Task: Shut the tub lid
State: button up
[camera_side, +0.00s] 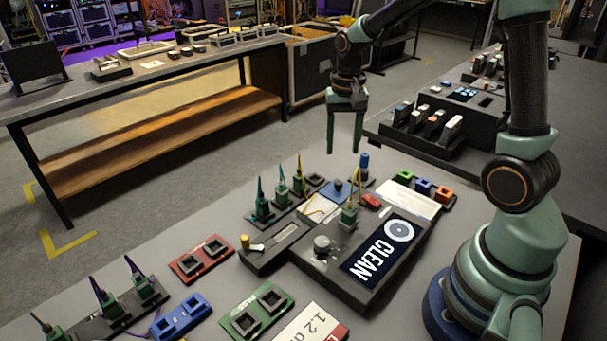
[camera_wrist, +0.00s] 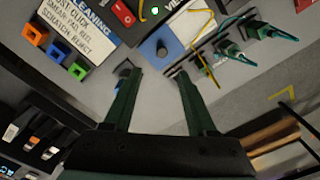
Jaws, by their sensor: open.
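I cannot tell for sure which thing is the tub or its lid. In the side view, a low black unit (camera_side: 345,283) bears a "CLEAN" label with a white ring and a grey round knob (camera_side: 322,244). A small blue item with a round knob (camera_side: 339,187) lies behind it; it also shows in the wrist view (camera_wrist: 163,42). A small blue cylinder (camera_side: 364,161) stands near it. My gripper (camera_side: 344,150) hangs above the table's back edge, fingers down, apart and empty. In the wrist view, my gripper (camera_wrist: 158,73) has bare grey surface between its fingertips.
Green, blue and orange blocks (camera_side: 424,186) stand at the back right. Cable connectors (camera_side: 281,187) stand upright left of the black unit. Red (camera_side: 201,259), blue (camera_side: 181,316) and green (camera_side: 257,311) two-socket holders lie in front. Bare table lies between these.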

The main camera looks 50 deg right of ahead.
jog(key=shift+r, duration=1.4)
jog(key=s+a+r+n+t, duration=0.5)
jog(key=s+a+r+n, duration=0.3)
jog(key=s+a+n, duration=0.1)
jog(key=shift+t, duration=0.3)
jog(key=shift+a+r, duration=0.1)
